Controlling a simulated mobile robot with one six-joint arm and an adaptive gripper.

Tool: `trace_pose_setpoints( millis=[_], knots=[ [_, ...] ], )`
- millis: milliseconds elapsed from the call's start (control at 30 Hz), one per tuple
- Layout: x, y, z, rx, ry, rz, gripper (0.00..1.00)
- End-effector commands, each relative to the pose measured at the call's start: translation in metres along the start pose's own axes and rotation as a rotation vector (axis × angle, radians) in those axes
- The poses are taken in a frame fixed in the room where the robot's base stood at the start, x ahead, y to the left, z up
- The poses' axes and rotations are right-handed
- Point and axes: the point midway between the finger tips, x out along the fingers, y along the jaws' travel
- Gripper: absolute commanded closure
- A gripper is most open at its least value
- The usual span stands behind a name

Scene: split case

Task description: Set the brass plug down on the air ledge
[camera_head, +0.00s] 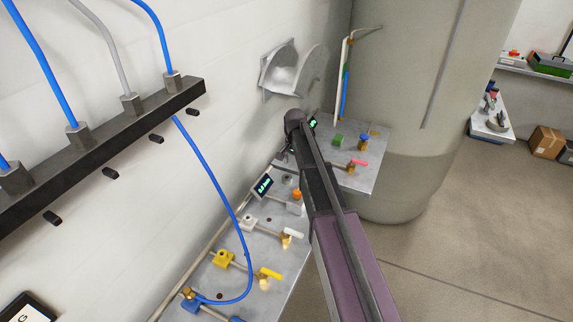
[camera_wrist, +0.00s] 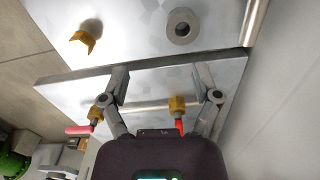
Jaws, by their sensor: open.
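My gripper (camera_wrist: 161,72) is open, its two fingers spread wide with nothing held between the tips. A brass-coloured piece with a notched end (camera_wrist: 88,38) stands on the upper metal ledge (camera_wrist: 130,45) in the wrist view; it may be the brass plug. A brass fitting with a red tip (camera_wrist: 177,105) sits on a pipe over the lower metal ledge, between the fingers in the picture and apart from them. In the head view my arm hides most of the gripper. Two metal ledges show there, a near one (camera_head: 233,285) and a far one (camera_head: 370,182); I cannot tell which is the air ledge.
A grey ring (camera_wrist: 184,27) lies on the upper ledge. A pink-handled valve (camera_head: 357,163), a green block (camera_head: 338,140) and a blue fitting (camera_head: 363,141) are on the far ledge. Yellow (camera_head: 223,259) and white (camera_head: 248,224) fittings and a blue hose (camera_head: 230,205) crowd the near one.

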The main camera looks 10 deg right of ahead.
Motion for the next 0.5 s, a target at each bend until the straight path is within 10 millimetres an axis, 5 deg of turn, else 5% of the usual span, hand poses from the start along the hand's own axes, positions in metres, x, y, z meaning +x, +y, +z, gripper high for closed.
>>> trace_pose_setpoints(
  millis=[200,500],
  knots=[
    [0.004,-0.022,0.003,0.059,0.0,0.0,0.2],
    [0.005,-0.029,0.005,0.086,0.0,0.0,0.2]
  ],
)
